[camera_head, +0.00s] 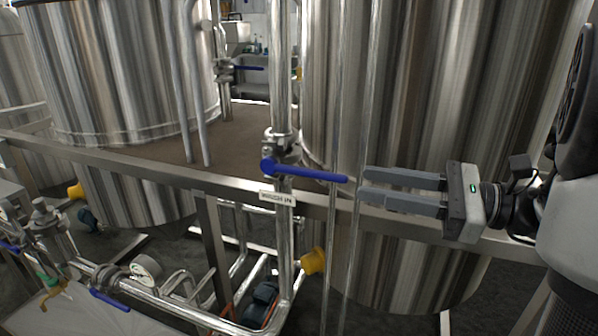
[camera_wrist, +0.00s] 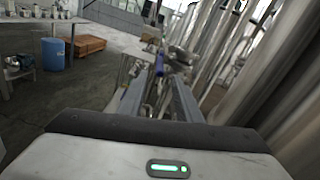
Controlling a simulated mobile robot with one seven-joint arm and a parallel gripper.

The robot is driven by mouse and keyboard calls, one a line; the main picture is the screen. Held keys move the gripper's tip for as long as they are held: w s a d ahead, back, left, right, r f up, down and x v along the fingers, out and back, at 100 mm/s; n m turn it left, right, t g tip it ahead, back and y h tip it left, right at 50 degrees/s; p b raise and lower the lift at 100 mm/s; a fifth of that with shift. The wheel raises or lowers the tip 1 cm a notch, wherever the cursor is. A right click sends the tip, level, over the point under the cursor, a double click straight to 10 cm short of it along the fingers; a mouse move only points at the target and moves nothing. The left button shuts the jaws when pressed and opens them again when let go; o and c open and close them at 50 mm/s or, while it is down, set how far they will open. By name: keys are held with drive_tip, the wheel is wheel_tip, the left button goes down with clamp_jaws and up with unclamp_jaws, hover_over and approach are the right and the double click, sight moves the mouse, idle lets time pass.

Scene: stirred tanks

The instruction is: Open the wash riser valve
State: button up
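The wash riser valve (camera_head: 283,150) sits on a vertical steel pipe in the middle of the head view, just above a small white label (camera_head: 277,198). Its blue lever (camera_head: 312,173) points right, across the pipe, roughly level. My gripper (camera_head: 363,184) is to the right of the lever with its two grey fingers pointing left. The fingers are apart with nothing visible between them, and their tips are just beyond the lever's free end. In the wrist view the blue lever (camera_wrist: 159,66) shows ahead, in line with the gap between the fingers (camera_wrist: 158,84).
A steel rail (camera_head: 160,165) runs behind the riser, with large steel tanks (camera_head: 120,70) beyond it. Thin vertical pipes stand close to my fingertips.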

sight(298, 171)
drive_tip(key=b+x, duration=0.1)
drive_tip(key=x, duration=1.3)
clamp_jaws()
